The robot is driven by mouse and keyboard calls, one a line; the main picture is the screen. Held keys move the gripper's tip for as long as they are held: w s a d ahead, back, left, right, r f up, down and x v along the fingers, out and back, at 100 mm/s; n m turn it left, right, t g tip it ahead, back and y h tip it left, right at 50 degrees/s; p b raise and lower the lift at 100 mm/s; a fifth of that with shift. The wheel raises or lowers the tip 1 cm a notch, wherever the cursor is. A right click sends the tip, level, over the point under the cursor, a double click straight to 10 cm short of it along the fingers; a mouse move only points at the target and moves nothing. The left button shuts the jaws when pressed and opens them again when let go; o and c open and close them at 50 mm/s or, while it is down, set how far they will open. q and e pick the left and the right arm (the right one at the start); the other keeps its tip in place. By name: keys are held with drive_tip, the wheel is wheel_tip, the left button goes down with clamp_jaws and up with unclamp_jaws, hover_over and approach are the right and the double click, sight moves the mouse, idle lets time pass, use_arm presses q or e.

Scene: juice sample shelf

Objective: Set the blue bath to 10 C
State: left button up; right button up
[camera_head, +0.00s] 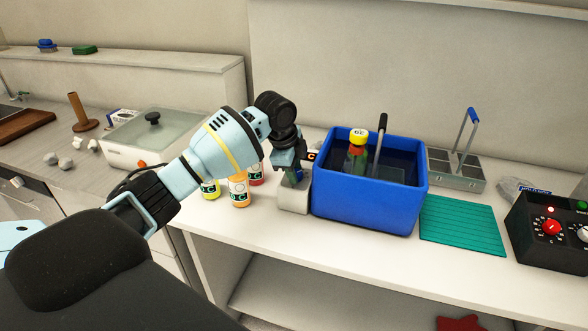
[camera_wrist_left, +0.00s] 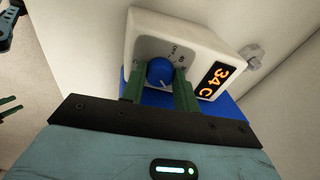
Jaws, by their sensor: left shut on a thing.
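The blue bath (camera_head: 362,212) is a blue tub of dark liquid on the white counter. Its pale control box (camera_head: 293,198) stands against the tub's left side. In the left wrist view the box (camera_wrist_left: 205,32) shows a blue knob (camera_wrist_left: 160,71) and an orange display (camera_wrist_left: 214,79) reading 34 C, seen tilted. My left gripper (camera_head: 292,172) is at the control box. Its green fingers (camera_wrist_left: 160,92) stand on either side of the blue knob and are shut on it. The fingers hide part of the dial markings.
A yellow-capped bottle (camera_head: 357,150) and a black-handled tool (camera_head: 380,135) stand in the bath. Several juice bottles (camera_head: 238,190) stand left of the control box, close under my arm. A teal mat (camera_head: 461,228), a metal rack (camera_head: 456,172) and a black control unit (camera_head: 550,235) lie to the right.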

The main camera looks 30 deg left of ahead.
use_arm(q)
drive_tip(key=o, duration=1)
drive_tip(key=shift+c, duration=0.2)
drive_tip(key=shift+r, duration=0.15)
drive_tip(key=v, duration=0.7)
drive_tip(key=shift+r, duration=0.3)
drive_tip(key=shift+s+f, duration=0.1)
drive_tip(key=shift+s, duration=0.1)
